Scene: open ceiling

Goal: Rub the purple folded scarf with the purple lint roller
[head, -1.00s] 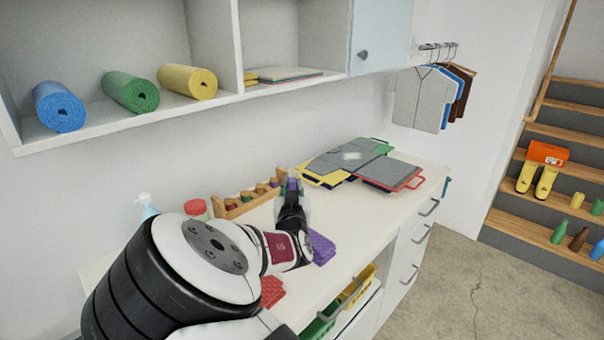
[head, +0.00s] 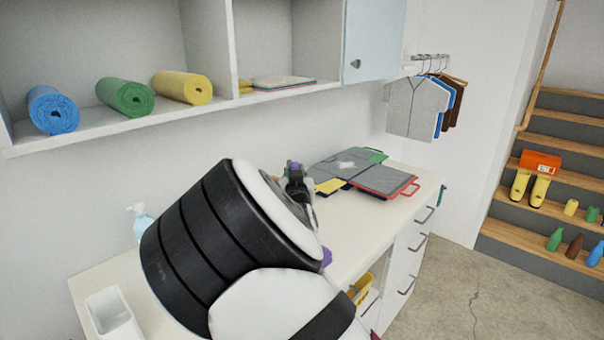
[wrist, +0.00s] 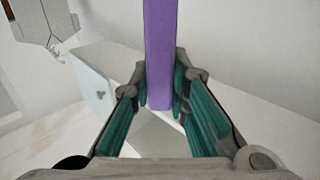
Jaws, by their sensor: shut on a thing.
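My gripper (head: 297,184) is above the counter, partly hidden behind my own arm in the head view. In the wrist view my gripper (wrist: 163,92) is shut on a long purple bar, the purple lint roller (wrist: 160,50), held between its green-padded fingers. Only a small purple bit of the roller (head: 295,167) shows at the gripper in the head view. A sliver of the purple folded scarf (head: 326,258) shows on the counter beside my arm; the rest of it is hidden. The roller appears apart from the scarf.
Grey clothes on coloured folding boards (head: 385,180) lie at the counter's far end. A spray bottle (head: 141,220) and a white container (head: 112,315) stand at the left. A shelf (head: 140,127) with rolled mats hangs above. A yellow basket (head: 362,288) sits below the counter.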

